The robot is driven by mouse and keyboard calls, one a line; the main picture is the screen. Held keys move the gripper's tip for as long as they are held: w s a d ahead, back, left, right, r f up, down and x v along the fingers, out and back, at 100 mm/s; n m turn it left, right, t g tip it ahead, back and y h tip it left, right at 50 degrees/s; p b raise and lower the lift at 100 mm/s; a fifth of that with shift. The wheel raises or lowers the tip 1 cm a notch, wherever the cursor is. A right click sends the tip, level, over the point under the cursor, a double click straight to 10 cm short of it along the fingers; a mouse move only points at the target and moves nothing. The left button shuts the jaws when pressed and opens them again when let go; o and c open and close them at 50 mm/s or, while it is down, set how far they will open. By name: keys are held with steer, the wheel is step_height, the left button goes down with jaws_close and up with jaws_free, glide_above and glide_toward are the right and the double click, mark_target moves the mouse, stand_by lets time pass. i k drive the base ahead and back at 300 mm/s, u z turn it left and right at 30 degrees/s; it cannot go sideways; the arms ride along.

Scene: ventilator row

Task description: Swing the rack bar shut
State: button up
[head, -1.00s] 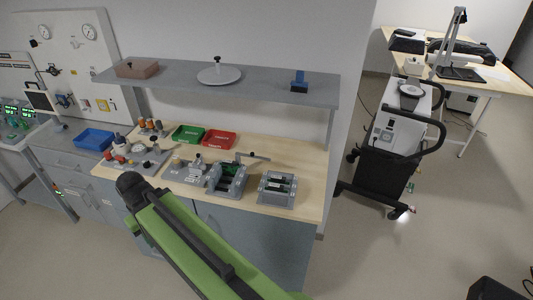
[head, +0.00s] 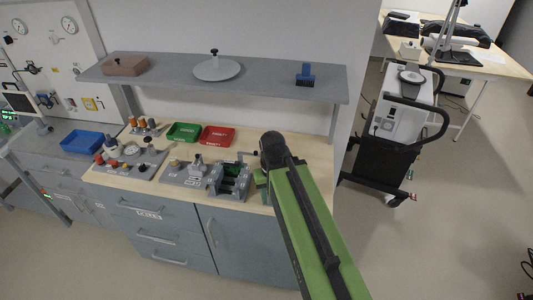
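A grey rack (head: 230,180) with dark green boards in it stands on the wooden bench top, right of centre. Its thin bar (head: 245,155) sticks out to the right from the rack's back, standing open. The bar's right end is close to my arm's dark joint in the picture; I cannot tell whether they touch. A second grey rack is mostly hidden behind my green arm. My gripper is not visible; only the arm's upper link and dark joint show.
Left of the rack are a grey fixture plate (head: 187,173), a green tray (head: 184,132), a red tray (head: 217,137) and a blue bin (head: 82,141). A grey shelf (head: 270,84) overhangs the bench. A black cart (head: 378,165) stands at right on open floor.

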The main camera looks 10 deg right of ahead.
mark_target(255, 152)
steer(key=z, duration=0.05)
steer(key=k, duration=0.95)
steer(key=u, duration=0.45)
steer(key=i, duration=1.2)
steer(key=u, duration=0.7)
